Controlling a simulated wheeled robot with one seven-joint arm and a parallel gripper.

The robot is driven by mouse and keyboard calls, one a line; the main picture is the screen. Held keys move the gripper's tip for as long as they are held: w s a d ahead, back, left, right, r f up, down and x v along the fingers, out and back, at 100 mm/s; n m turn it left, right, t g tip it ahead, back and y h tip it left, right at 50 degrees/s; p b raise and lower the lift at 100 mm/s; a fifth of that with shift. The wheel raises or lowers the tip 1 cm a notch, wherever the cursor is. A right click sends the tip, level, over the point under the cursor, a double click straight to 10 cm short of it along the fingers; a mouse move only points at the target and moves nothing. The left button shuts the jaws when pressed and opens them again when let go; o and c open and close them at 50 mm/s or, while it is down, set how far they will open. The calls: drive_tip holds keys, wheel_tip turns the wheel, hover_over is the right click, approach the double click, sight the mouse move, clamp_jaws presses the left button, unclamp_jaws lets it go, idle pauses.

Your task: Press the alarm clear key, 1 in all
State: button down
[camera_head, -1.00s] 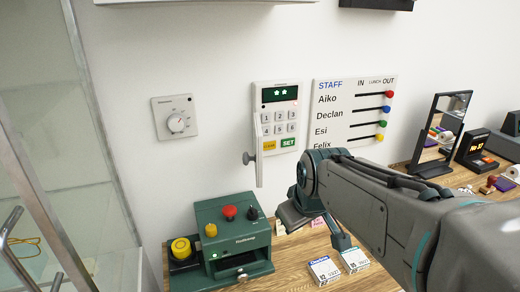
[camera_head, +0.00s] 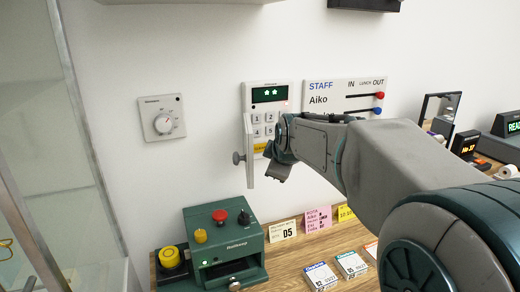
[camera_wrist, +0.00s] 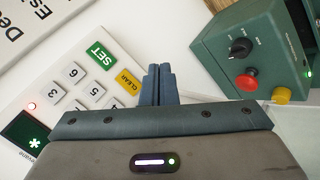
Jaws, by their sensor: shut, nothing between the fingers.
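In the wrist view, the CLEAR key (camera_wrist: 127,82) lies beside the green SET key (camera_wrist: 101,56). My gripper (camera_wrist: 160,68) is shut and empty, its fingertips just right of the CLEAR key in that view. I cannot tell whether they touch the panel.
A green machine (camera_head: 225,228) with a red knob stands on the wooden counter below the keypad. A thermostat (camera_head: 162,118) is on the wall to the left. The staff board (camera_head: 343,88) is partly hidden by my arm. Cards and small boxes lie on the counter.

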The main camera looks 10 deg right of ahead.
drive_tip(key=w+a+p, duration=0.1)
drive_tip(key=w+p, duration=0.2)
drive_tip(key=w, duration=0.5)
drive_tip(key=shift+w+a, duration=0.25)
drive_tip(key=shift+a, duration=0.1)
drive_tip(key=shift+w, duration=0.1)
idle(1.7)
drive_tip(key=shift+w, duration=0.3)
drive_tip(key=shift+w+a+p, duration=0.15)
drive_tip(key=shift+w+p, duration=0.2)
idle(0.6)
drive_tip(key=shift+s, duration=0.1)
drive_tip(key=shift+s+b, duration=0.4)
drive_tip(key=shift+s, duration=0.3)
drive_tip(key=shift+d+f, duration=0.1)
drive_tip(key=shift+d, duration=0.1)
drive_tip(key=shift+s+d+b, duration=0.25)
drive_tip(key=shift+s+b, duration=0.25)
drive_tip(key=shift+s, duration=0.7)
drive_tip(key=shift+s+d+b, duration=0.2)
drive_tip(key=shift+s+b, duration=0.3)
drive_tip(key=shift+s, duration=0.7)
